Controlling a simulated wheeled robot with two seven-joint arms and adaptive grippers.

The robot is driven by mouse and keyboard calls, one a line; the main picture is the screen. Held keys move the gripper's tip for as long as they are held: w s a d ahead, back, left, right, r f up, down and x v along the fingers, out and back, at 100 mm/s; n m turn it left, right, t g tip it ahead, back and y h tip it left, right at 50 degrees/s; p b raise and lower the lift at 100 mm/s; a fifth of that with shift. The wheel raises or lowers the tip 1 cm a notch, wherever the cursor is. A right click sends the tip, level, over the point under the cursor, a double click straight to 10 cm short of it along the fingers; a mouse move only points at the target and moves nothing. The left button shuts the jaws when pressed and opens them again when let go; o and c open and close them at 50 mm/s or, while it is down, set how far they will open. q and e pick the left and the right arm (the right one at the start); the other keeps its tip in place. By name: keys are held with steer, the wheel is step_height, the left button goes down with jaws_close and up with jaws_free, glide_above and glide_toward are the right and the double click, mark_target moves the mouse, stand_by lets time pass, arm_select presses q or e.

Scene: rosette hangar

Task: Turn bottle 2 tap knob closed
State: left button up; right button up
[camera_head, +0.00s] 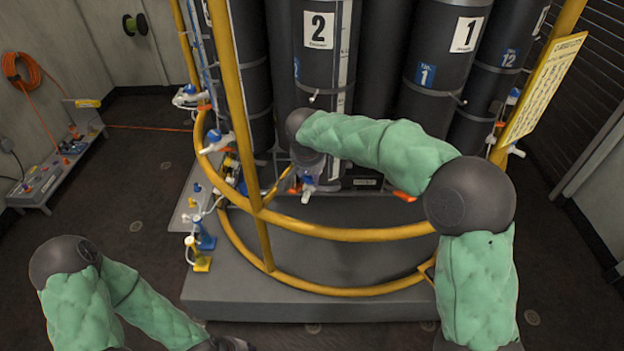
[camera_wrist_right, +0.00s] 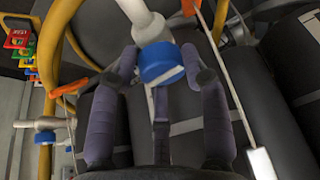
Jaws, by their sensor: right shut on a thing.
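Bottle 2 (camera_head: 322,60) is a tall dark cylinder with a white "2" label, standing behind the yellow rail. Its tap has a white body and a blue knob (camera_head: 308,180) low at the bottle's front. In the right wrist view the blue knob (camera_wrist_right: 162,64) sits between my fingers, with the white tap body (camera_wrist_right: 146,20) beyond it. My right gripper (camera_head: 307,170) is shut on the blue knob; its fingers (camera_wrist_right: 162,82) stand around the knob's sides. The forearm hides part of bottle 2 in the head view.
A curved yellow rail (camera_head: 345,234) runs around the bottles. Bottle 1 (camera_head: 445,45) stands to the right. Another blue-knobbed tap (camera_head: 214,136) and small coloured tagged valves (camera_head: 205,237) are at the left. The floor at the left is mostly clear.

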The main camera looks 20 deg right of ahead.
steer(key=m, duration=0.2)
steer(key=m+h+b, duration=0.1)
steer(key=shift+w+a+r+m, duration=0.15)
steer(key=shift+w+r+m, duration=0.15)
steer(key=shift+r, duration=0.05)
steer(key=shift+r+g, duration=0.15)
steer(key=shift+g, duration=0.15)
steer(key=o, duration=1.1)
steer(key=shift+w, duration=0.15)
steer(key=shift+f, duration=0.25)
steer(key=shift+f, duration=0.1)
steer(key=v, duration=1.2)
